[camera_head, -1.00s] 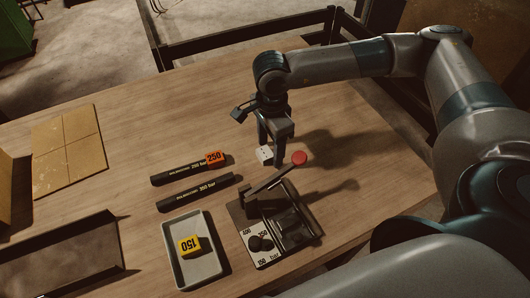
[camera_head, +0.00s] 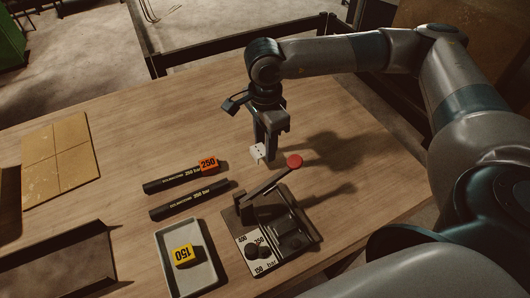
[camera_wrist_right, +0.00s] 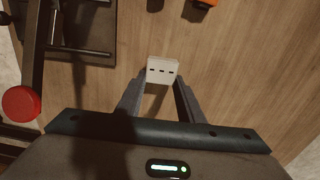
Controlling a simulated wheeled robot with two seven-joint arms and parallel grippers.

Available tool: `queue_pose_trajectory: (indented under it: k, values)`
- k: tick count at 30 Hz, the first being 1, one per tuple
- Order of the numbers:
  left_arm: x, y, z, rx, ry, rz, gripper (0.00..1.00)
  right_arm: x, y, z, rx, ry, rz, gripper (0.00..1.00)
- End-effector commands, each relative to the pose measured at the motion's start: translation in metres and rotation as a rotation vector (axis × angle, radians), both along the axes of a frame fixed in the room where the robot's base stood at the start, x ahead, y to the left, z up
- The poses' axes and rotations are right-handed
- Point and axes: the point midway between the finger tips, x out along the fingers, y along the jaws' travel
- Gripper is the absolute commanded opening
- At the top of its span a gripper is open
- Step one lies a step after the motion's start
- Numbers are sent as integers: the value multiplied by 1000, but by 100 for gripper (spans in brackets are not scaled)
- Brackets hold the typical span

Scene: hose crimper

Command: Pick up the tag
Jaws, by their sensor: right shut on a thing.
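A small white tag with dark marks (camera_head: 257,152) is between the fingertips of my right gripper (camera_head: 267,156). In the right wrist view the white tag (camera_wrist_right: 162,65) sits at the tips of the two fingers (camera_wrist_right: 161,80), which are shut on it. It looks slightly tilted in the head view, and the fingers hide part of it. An orange tag marked 250 (camera_head: 208,164) lies at the end of a dark hose. A yellow tag marked 150 (camera_head: 183,255) lies in a grey tray (camera_head: 208,275). My left gripper is not in view.
The crimper (camera_head: 304,238), with a lever ending in a red knob (camera_head: 294,161), stands just in front of the right gripper. Two dark hoses (camera_head: 190,200) lie to its left. A cardboard sheet (camera_head: 62,160) lies far left. The table behind the hoses is clear.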

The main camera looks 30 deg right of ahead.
Motion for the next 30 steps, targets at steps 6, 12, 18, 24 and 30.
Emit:
queue_pose_trajectory:
  k: [6, 12, 18, 24, 30]
  values:
    - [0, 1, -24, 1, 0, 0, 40, -25, -19, 23, 1, -4, -2, 14]
    - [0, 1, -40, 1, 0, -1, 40, -57, -42, 47, 1, -5, -2, 14]
    - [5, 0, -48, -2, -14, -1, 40, -81, -59, 67, 0, -3, -1, 14]
    - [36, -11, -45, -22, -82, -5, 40, -92, -67, 76, 0, -2, -1, 14]
    - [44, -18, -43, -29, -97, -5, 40, -95, -69, 79, 0, -1, 0, 14]
